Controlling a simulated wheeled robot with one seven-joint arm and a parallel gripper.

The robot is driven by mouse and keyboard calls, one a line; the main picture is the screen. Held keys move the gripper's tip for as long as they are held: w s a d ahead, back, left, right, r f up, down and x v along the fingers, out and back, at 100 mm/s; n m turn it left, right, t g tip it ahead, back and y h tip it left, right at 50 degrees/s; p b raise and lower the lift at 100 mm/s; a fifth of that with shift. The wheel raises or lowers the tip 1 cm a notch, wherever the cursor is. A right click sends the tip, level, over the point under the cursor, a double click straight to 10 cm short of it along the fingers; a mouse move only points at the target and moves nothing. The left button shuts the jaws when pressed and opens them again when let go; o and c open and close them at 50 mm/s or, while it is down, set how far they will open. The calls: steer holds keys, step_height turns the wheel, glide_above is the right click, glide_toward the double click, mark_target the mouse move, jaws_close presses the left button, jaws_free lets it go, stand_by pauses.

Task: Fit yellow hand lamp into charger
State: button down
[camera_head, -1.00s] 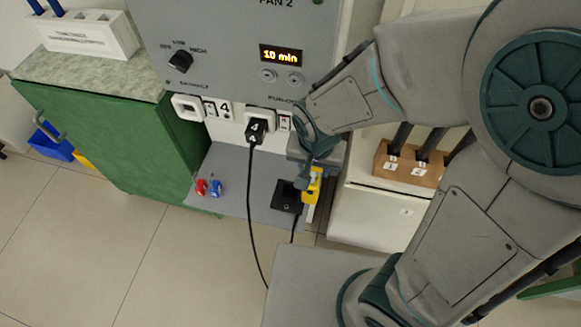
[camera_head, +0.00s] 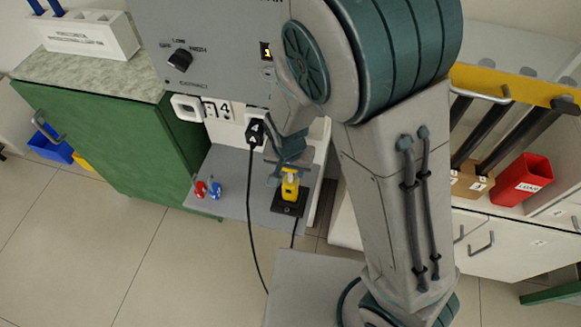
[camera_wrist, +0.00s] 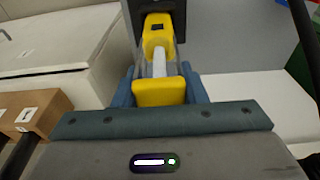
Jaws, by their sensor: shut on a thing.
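The yellow hand lamp (camera_head: 290,187) is upright over the black charger (camera_head: 289,206), which sits on the grey shelf. My gripper (camera_head: 288,170) is shut on the lamp from above. In the wrist view the lamp (camera_wrist: 160,91) lies between the blue fingers, with a pale middle part and a yellow part beyond it. The dark charger (camera_wrist: 166,15) shows at the lamp's far end. The lamp's lower end meets or overlaps the charger in the head view; I cannot tell whether it is fully seated.
Red and blue small items (camera_head: 207,189) stand on the shelf (camera_head: 240,178) to the left. A black plug (camera_head: 255,132) with a hanging cable is close by on the left. The panel (camera_head: 205,45) rises behind. A red bin (camera_head: 522,180) stands at the right.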

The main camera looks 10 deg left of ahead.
steer(key=shift+f, duration=0.2)
steer(key=c, duration=0.9)
jaws_free()
steer(key=shift+r, duration=0.1)
steer(key=r, duration=0.4)
steer(key=s+r+p, duration=0.1)
steer(key=r, duration=0.3)
steer(key=r+p, duration=0.1)
steer(key=r, duration=0.3)
steer(key=shift+s+a+r, duration=0.1)
steer(key=shift+s, duration=0.3)
steer(key=shift+n+t, duration=0.4)
steer(key=s+d+r, duration=0.2)
steer(key=d+r, duration=0.1)
steer(key=d, duration=0.4)
steer(key=s+d+r, duration=0.1)
steer(key=d+r, duration=0.3)
steer(key=d, duration=0.4)
steer(key=s+d+r, duration=0.2)
steer(key=d+r, duration=0.1)
steer(key=d, duration=0.4)
steer(key=shift+s+d+r, duration=0.15)
steer(key=shift+s+d, duration=0.15)
